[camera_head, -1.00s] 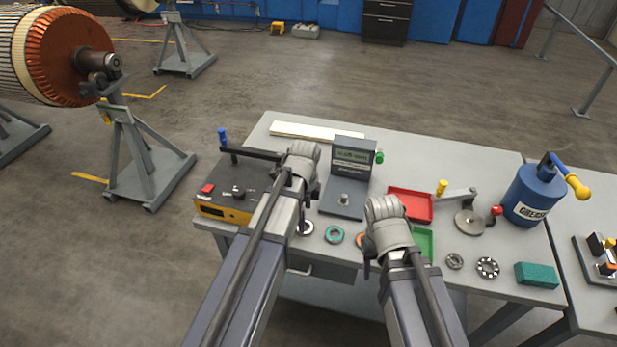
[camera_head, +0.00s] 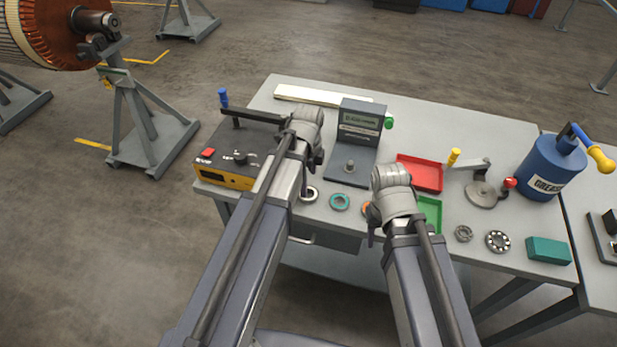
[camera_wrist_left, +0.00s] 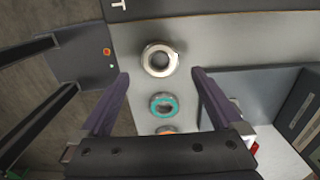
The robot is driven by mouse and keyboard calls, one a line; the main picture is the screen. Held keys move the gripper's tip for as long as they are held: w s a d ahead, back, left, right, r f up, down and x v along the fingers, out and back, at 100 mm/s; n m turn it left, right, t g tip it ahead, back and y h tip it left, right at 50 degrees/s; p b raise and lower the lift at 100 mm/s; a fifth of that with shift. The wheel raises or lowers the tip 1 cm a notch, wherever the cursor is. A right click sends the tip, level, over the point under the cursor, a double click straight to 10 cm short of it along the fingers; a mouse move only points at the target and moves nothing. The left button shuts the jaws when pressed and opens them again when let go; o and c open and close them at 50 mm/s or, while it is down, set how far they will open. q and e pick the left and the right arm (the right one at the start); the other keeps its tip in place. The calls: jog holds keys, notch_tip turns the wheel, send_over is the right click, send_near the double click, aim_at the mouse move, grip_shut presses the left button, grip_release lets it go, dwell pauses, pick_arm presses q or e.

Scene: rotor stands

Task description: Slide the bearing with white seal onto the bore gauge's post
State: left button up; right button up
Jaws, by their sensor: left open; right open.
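The bearing with white seal (camera_head: 310,194) lies flat near the table's front edge; it also shows in the left wrist view (camera_wrist_left: 160,59). My left gripper (camera_head: 311,172) is open above it, and in the left wrist view the ring appears between and slightly beyond the fingertips, untouched. The bore gauge (camera_head: 358,125) stands behind and to the right, its short post (camera_head: 349,166) upright and bare on the base plate. A teal-sealed bearing (camera_head: 340,202) and a partly hidden orange one (camera_head: 365,209) lie to the right. My right gripper (camera_head: 372,236) is open; its fingers are mostly hidden.
A yellow-black device (camera_head: 225,176) with a blue-knobbed lever stands left. Red (camera_head: 420,172) and green (camera_head: 430,212) trays, a crank plate (camera_head: 482,194), bare bearings (camera_head: 497,241), a teal block (camera_head: 548,250) and a blue grease can (camera_head: 550,168) occupy the right. A pale strip (camera_head: 322,96) lies at the back.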

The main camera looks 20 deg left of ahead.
aim_at(312, 190)
pick_arm(q)
notch_tip(312, 190, down, 6)
jog(key=b, duration=0.4)
jog(key=shift+r, duration=0.25)
jog(key=shift+c, duration=0.2)
